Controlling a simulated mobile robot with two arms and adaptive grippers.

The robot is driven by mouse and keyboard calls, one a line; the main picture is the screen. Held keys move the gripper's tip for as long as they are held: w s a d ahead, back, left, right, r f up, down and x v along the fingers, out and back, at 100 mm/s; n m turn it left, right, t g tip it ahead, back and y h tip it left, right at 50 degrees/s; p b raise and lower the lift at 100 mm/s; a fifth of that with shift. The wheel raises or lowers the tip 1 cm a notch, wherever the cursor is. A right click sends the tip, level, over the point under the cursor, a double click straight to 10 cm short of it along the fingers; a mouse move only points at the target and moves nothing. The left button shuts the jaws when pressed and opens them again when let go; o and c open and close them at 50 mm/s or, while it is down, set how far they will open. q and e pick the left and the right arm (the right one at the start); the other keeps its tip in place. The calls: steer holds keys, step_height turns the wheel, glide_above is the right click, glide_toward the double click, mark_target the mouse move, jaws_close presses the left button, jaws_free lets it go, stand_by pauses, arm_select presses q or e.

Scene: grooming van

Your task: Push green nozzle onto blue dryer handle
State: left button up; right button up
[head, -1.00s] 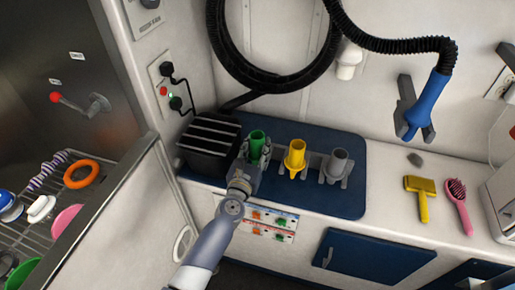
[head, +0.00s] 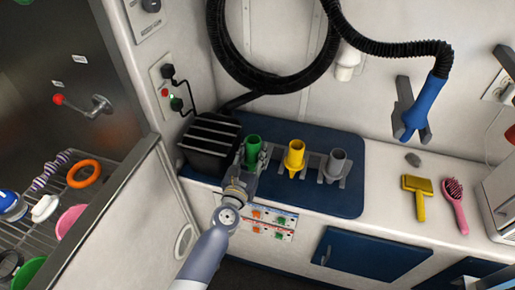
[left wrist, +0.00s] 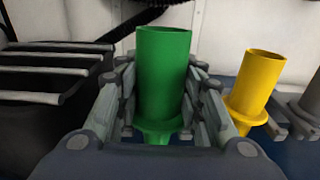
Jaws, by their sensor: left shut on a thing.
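The green nozzle (head: 253,147) stands upright at the left end of the row of nozzles on the blue mat (head: 352,201). My left gripper (head: 250,158) is shut on it; in the left wrist view the fingers lie on both sides of the green nozzle (left wrist: 163,75). Whether its base is clear of its holder is hidden by the gripper. The blue dryer handle (head: 424,108) hangs at the right in a grey wall bracket, tilted, with a black hose at its upper end. My right gripper is not in view.
A yellow nozzle (head: 294,157) stands just right of the green one, then a grey nozzle (head: 336,163). A black ribbed box (head: 208,148) is close on the left. A yellow brush (head: 419,194) and pink brush (head: 455,204) lie on the right counter. The black hose (head: 385,42) arches overhead.

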mark_target(251, 156)
arm_select(q)
steer(key=shift+r+p+v, duration=0.15)
steer(key=shift+p+v, duration=0.1)
steer(key=shift+v, duration=1.4)
steer(key=shift+r+p+v, duration=0.15)
steer(key=shift+p+v, duration=0.05)
steer(key=shift+v, duration=1.45)
